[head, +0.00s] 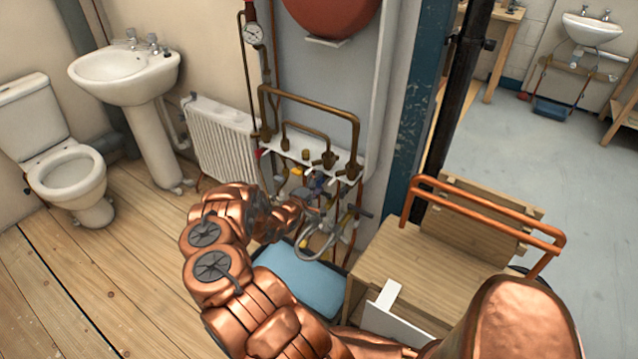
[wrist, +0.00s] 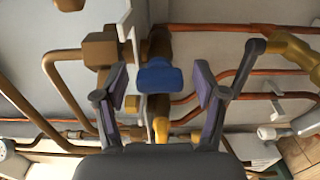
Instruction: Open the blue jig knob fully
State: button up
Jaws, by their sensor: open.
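The blue jig knob (wrist: 160,79) shows in the wrist view as a small blue handle on a brass valve (wrist: 158,45). It lies between the two spread fingers of my gripper (wrist: 161,90), with a gap on each side. No finger visibly touches it. In the head view my gripper (head: 312,204) reaches toward the pipework under the white shelf, and a small blue part (head: 317,182) shows just above it. My arm and gripper hide some of the valves there.
Copper pipes and brass fittings (wrist: 99,50) crowd around the knob. A yellow part (wrist: 176,123) is close to the gripper's base.

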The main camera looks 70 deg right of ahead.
jog(key=v, duration=1.2)
dwell(0.4)
